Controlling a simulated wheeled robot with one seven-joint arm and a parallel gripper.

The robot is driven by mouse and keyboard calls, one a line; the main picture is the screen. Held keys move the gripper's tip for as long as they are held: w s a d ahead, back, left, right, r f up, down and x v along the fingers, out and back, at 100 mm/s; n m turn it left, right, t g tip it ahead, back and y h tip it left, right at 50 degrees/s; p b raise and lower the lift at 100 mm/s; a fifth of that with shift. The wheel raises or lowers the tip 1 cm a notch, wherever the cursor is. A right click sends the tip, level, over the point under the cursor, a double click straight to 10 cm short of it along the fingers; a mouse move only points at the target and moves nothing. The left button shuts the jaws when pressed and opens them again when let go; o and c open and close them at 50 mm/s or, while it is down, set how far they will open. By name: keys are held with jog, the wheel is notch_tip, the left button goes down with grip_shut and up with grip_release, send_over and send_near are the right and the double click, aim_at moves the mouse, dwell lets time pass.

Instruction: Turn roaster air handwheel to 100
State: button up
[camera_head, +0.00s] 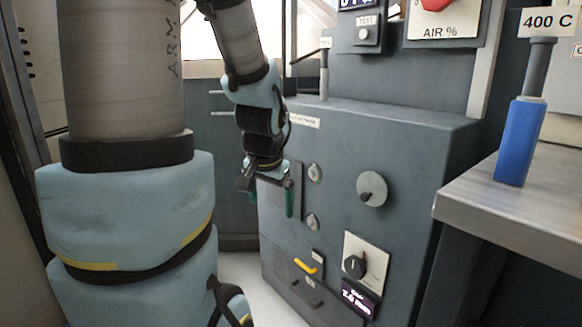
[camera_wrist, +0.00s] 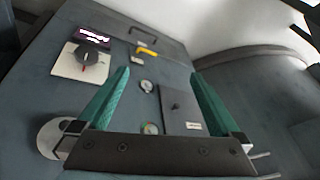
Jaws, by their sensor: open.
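The AIR % plate (camera_head: 446,31) is at the top right of the head view. A red part (camera_head: 437,4), probably the handwheel, shows on it, cut off by the top edge, so its setting cannot be read. My gripper (camera_head: 268,186) is open and empty, pointing down in front of the dark cabinet. It is well below and to the left of the plate, and apart from it. In the wrist view the green fingers of my gripper (camera_wrist: 159,76) are spread wide with nothing between them. The AIR % plate is not in the wrist view.
The dark cabinet (camera_head: 345,135) carries a grey round dial (camera_head: 372,188), a black knob (camera_head: 354,266) and a yellow handle (camera_head: 305,266).

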jog(key=s+a+f+n+g+p, duration=0.2)
jog(key=s+f+n+g, duration=0.15)
jog(key=s, duration=0.45)
notch_tip(320, 180, up, 25)
jog(key=p, duration=2.4)
jog(key=shift+w+f+n, duration=0.15)
jog(key=shift+f+n, duration=0.05)
jog(key=shift+n, duration=0.15)
